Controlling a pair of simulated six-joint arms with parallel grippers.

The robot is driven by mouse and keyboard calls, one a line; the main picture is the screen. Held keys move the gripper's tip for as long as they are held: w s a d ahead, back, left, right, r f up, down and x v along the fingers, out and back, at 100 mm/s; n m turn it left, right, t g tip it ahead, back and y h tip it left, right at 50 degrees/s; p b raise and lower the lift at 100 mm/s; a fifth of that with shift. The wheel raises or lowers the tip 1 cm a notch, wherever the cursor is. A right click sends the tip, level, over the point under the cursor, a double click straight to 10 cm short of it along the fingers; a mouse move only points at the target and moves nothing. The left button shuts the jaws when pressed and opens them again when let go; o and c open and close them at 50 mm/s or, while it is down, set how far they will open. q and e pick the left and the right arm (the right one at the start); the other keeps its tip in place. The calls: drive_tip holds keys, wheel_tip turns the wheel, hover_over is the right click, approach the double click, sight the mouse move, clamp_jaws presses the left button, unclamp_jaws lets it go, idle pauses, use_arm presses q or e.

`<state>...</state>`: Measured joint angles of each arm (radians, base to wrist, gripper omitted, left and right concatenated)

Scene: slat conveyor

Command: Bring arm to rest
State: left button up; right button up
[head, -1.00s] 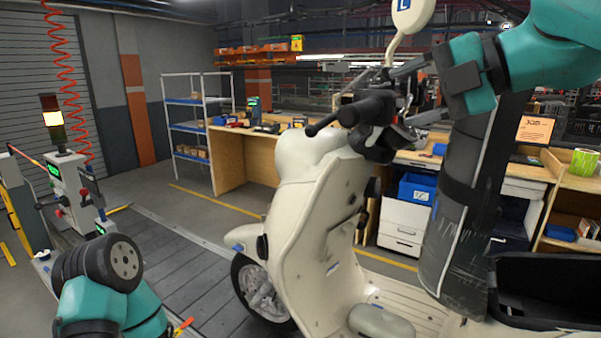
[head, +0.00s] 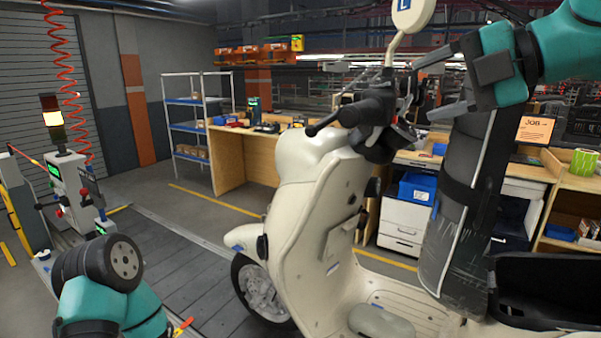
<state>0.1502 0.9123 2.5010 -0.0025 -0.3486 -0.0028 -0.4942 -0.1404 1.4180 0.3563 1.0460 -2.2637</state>
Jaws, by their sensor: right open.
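My right gripper (head: 424,88) comes in at the upper right. Its two grey fingers point left and stand apart with nothing between them. It is to the right of the scooter's handlebar (head: 352,112) and below the round mirror (head: 410,14); the upper finger passes close to the mirror stem in the picture, and I cannot tell the gap in depth. The cream scooter (head: 318,210) stands upright in the middle. My left arm shows at the lower left as a teal and black link; its gripper is out of the frame.
The slat conveyor (head: 185,262) runs under the scooter. A control post (head: 70,185) with a signal lamp stands at the left. Behind are a wooden workbench (head: 232,160), a blue shelf rack (head: 188,128) and a white drawer unit (head: 402,228) with a blue bin (head: 417,187).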

sight(362, 102)
drive_tip(key=x, duration=1.1)
drive_tip(key=shift+w+a+f, duration=0.1)
drive_tip(key=shift+a, duration=0.2)
drive_tip(key=shift+w+a+r+m, duration=0.4)
drive_tip(key=shift+a+r, duration=0.05)
idle(0.6)
